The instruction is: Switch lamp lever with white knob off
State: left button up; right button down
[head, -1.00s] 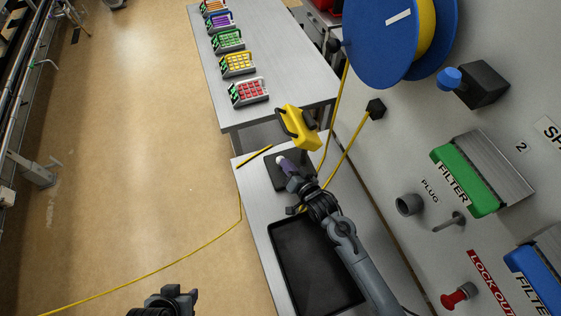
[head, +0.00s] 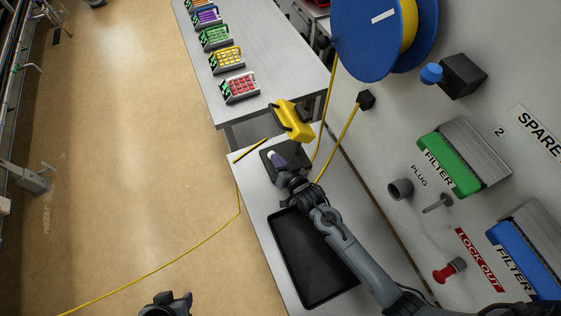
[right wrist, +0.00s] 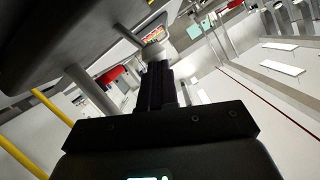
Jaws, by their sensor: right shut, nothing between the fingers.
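The yellow lamp (head: 294,119) with a black handle stands at the far end of the grey bench, beside a dark base (head: 267,148). A purple lever with a small white knob (head: 272,156) shows at this base. My right gripper (head: 282,168) is right at the lever on its near side and hides part of it. In the right wrist view its dark fingers (right wrist: 155,85) are together and empty. A pale rounded piece (right wrist: 157,52) shows just beyond the tips; I cannot tell whether it is the knob. My left gripper (head: 172,302) is at the bottom edge, far from the lamp.
A black tray (head: 281,222) lies on the bench under my right arm. A yellow cable (head: 330,150) hangs close beside the lamp from a blue reel (head: 372,35). The wall panel (head: 460,105) carries filters and knobs at right. Colored keypads stand on the far table (head: 287,75).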

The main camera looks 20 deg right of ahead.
jog(key=shift+d+r+p, duration=0.15)
jog(key=shift+r+p, duration=0.3)
jog(key=shift+r, duration=0.05)
jog(key=d+r+p+v, duration=0.1)
jog(key=p+v, duration=0.1)
jog(key=v, duration=1)
jog(key=shift+d, duration=0.15)
jog(key=shift+r, duration=0.15)
